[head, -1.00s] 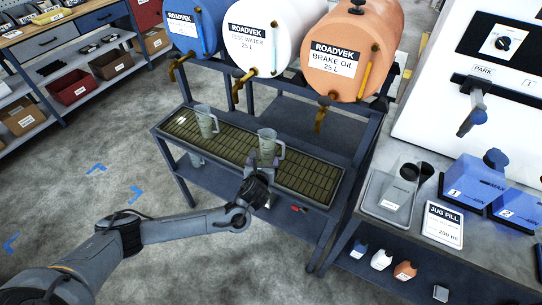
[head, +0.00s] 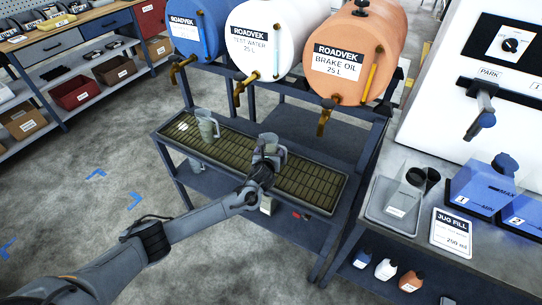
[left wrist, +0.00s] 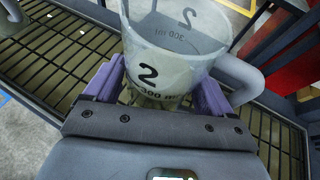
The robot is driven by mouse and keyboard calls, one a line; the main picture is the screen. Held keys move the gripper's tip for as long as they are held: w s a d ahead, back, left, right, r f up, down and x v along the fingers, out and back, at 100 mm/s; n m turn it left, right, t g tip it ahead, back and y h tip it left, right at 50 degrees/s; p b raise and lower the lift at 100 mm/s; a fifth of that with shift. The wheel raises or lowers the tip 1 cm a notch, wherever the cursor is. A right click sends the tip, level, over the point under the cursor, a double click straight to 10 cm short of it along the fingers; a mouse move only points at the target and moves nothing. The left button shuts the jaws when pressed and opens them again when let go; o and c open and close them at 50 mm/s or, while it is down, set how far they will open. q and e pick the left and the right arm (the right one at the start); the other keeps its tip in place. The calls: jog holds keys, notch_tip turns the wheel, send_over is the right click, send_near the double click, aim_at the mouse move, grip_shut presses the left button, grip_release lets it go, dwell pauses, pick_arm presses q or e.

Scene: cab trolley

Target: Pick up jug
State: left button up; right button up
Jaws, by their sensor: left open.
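The near jug (head: 269,143), clear grey with a handle on its right, stands on the slatted drip tray (head: 313,183) of the trolley. In the left wrist view this jug (left wrist: 165,60) bears a "2" and "300 ml" and looks empty. My left gripper (head: 266,158) is at the jug, its purple-padded fingers (left wrist: 160,90) open on either side of the jug's lower body. Whether the pads touch it I cannot tell. A second similar jug (head: 207,125) stands on the tray to the left. My right gripper is not in view.
Blue, white and orange drums (head: 352,55) with brass taps hang above the tray's back edge. At right, a bench holds a "JUG FILL" sign (head: 452,232), a grey container (head: 397,203) and blue reservoirs (head: 482,185). Small bottles (head: 386,269) sit on its lower shelf.

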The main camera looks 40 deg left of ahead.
pick_arm(q)
jog(key=shift+w+a+f, duration=0.1)
jog(key=c, duration=0.6)
jog(key=shift+c, duration=1)
jog(key=shift+r, duration=0.2)
